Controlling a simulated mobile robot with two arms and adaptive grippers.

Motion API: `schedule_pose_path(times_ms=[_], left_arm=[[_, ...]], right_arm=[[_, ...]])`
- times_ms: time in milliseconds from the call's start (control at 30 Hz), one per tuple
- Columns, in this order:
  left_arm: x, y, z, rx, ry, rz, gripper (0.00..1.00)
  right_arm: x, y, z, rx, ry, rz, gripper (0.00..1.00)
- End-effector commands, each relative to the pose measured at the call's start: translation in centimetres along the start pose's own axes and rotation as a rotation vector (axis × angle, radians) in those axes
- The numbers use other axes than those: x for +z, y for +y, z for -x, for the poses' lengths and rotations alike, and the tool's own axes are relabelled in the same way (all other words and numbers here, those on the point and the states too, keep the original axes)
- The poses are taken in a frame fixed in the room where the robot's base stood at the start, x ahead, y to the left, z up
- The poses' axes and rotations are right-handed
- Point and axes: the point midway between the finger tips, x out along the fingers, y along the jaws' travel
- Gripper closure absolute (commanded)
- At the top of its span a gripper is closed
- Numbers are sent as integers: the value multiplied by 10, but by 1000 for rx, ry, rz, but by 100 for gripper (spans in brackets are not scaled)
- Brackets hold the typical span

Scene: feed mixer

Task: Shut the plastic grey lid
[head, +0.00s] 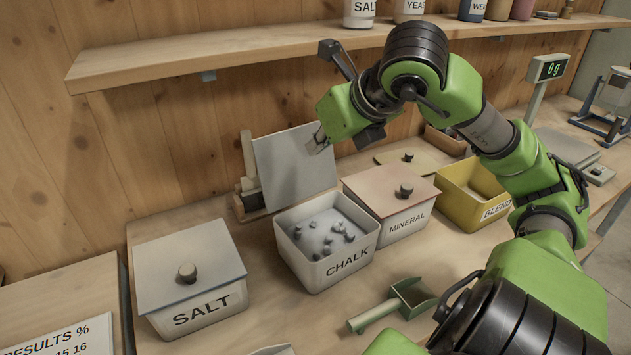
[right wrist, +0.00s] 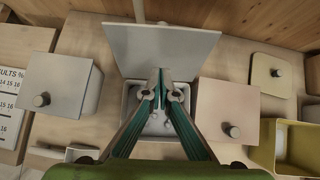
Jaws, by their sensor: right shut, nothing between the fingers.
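The grey lid (head: 295,168) stands raised, leaning back behind the open white CHALK bin (head: 340,266). In the right wrist view the lid (right wrist: 160,48) is a flat grey panel above the bin (right wrist: 127,100). Grey lumps (head: 325,232) lie on pale powder in the bin. My right gripper (head: 319,140) is at the lid's upper right in the head view, overlapping its edge; I cannot tell if it touches. Its fingertips (right wrist: 161,76) are together and empty, and cover part of the bin. My left gripper is not in view.
The closed SALT bin (head: 202,315) stands left of CHALK, the closed MINERAL bin (head: 401,224) right. The yellow BLEND bin (head: 461,196) is open farther right. A green scoop (head: 409,299) lies in front. A wooden shelf (head: 230,52) runs above. Bare bench shows between SALT and CHALK.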

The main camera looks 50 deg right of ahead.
Motion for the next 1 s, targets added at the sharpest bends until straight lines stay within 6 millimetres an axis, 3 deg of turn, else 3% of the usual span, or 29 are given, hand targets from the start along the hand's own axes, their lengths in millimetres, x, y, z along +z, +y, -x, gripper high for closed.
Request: schedule_pose_path(times_ms=[433,1000], left_arm=[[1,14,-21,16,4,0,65],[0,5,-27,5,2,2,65]], right_arm=[[-18,0,15,1,-3,0,100],[-24,0,24,0,-2,0,100]])
